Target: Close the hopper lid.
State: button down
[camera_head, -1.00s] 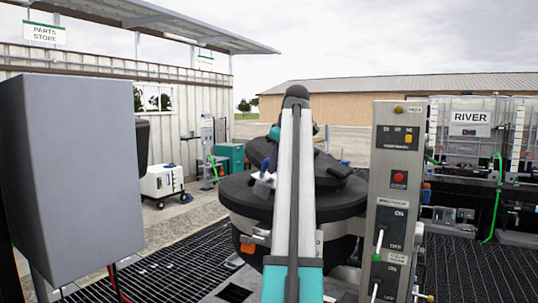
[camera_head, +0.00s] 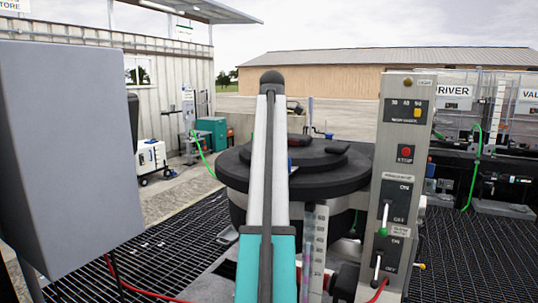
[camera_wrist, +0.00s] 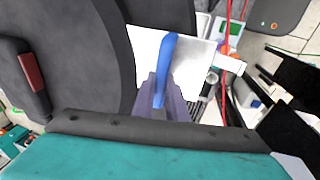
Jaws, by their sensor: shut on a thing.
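The hopper (camera_head: 335,222) stands behind my arm in the head view. Its round black lid (camera_head: 335,157) lies about level on the wide black rim; my arm covers part of it, so I cannot tell whether it is fully seated. A dark handle with a reddish part (camera_head: 299,140) shows on top. In the wrist view a large black disc edge (camera_wrist: 75,65) fills the left, with a red-brown grip (camera_wrist: 33,74). My gripper (camera_wrist: 163,90) is shut on a blue rod-like thing (camera_wrist: 168,55), beside the disc and apart from the red-brown grip. My arm hides the gripper in the head view.
A switch panel (camera_head: 401,150) with a red stop button and levers stands close to the right of the hopper. A large grey box (camera_head: 65,150) blocks the left foreground. Dark grating (camera_head: 165,255) is open floor between. Racks with clear tanks (camera_head: 500,110) stand at the right.

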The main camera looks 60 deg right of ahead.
jog(key=shift+a+f, duration=0.1)
jog(key=shift+f, duration=0.2)
jog(key=c, duration=1.8)
grip_release()
jog(key=shift+o, duration=0.2)
jog(key=shift+r, duration=0.2)
jog(key=shift+v, duration=1.35)
jog(key=p+v, duration=0.4)
jog(key=p, duration=0.1)
jog(key=shift+r, duration=0.3)
